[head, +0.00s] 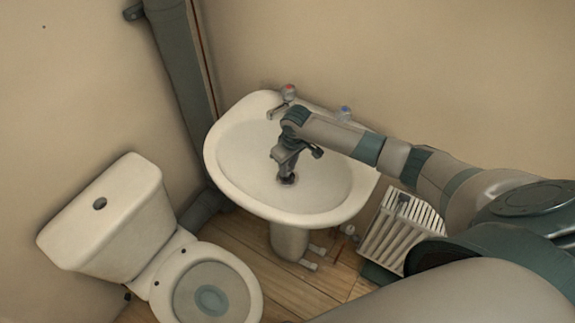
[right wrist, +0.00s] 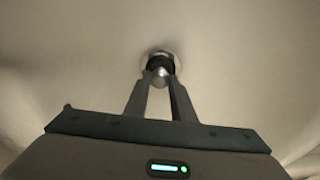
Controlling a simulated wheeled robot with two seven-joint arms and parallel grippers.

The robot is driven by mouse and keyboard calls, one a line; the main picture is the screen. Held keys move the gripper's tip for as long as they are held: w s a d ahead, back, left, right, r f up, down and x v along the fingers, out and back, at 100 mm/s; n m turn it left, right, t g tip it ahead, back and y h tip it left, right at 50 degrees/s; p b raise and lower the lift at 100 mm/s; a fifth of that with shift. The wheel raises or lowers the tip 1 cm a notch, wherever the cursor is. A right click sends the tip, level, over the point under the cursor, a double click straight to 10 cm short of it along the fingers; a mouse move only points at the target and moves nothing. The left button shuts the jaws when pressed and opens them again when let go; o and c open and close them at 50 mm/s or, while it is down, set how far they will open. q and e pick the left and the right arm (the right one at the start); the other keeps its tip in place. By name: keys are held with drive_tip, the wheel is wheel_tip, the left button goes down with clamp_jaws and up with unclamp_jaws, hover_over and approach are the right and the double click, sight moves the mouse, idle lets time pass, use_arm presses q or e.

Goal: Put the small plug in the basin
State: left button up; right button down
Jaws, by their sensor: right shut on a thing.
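The white basin (head: 238,165) stands on a pedestal in the middle of the head view. My right gripper (head: 287,178) reaches down into it, low over the drain area. In the right wrist view the two fingers of this gripper (right wrist: 160,82) are shut on the small plug (right wrist: 160,72), which shows a rounded metal top and a dark part below. The plug is at the ringed drain hole (right wrist: 172,56) in the basin's floor. I cannot tell how far it sits in the hole. In the head view the gripper mostly hides the plug. My left gripper is not in view.
A toilet (head: 130,215) is at the left, a white slatted radiator (head: 395,232) at the right. A dark pipe (head: 183,70) runs up the corner.

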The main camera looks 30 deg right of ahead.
drive_tip(key=c, duration=1.4)
unclamp_jaws()
wheel_tip(320, 180, up, 17)
drive_tip(key=s+b, duration=0.2)
drive_tip(key=shift+s+d, duration=0.3)
drive_tip(key=shift+d, duration=0.05)
drive_tip(key=shift+r, duration=0.15)
